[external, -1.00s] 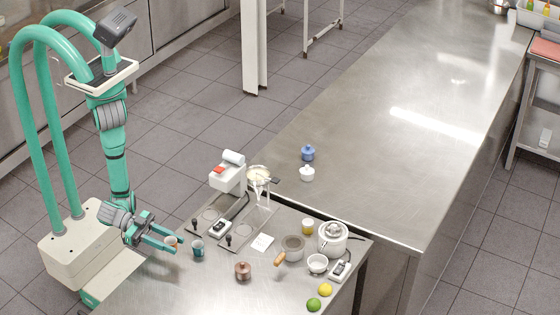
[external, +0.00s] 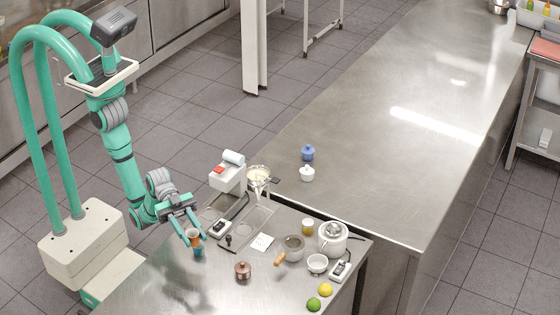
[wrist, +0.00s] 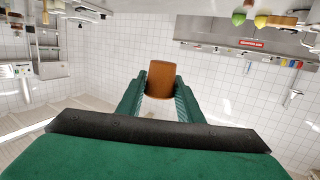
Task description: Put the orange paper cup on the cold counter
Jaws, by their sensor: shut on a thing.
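The orange paper cup (external: 194,233) is held upright between the fingers of my gripper (external: 191,236), just above the near steel counter (external: 150,287). In the wrist view the orange cup (wrist: 160,78) sits between both green fingers (wrist: 160,95). A teal cup (external: 197,250) stands on the near counter, directly below or just in front of the held cup; I cannot tell the gap between them. A long steel counter (external: 370,150) runs away to the upper right. No label shows which counter is the cold one.
A white cooker (external: 332,238), lemon (external: 325,289) and lime (external: 313,304) stand farther right. Blue and white jars (external: 307,153) occupy the long counter; most is bare.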

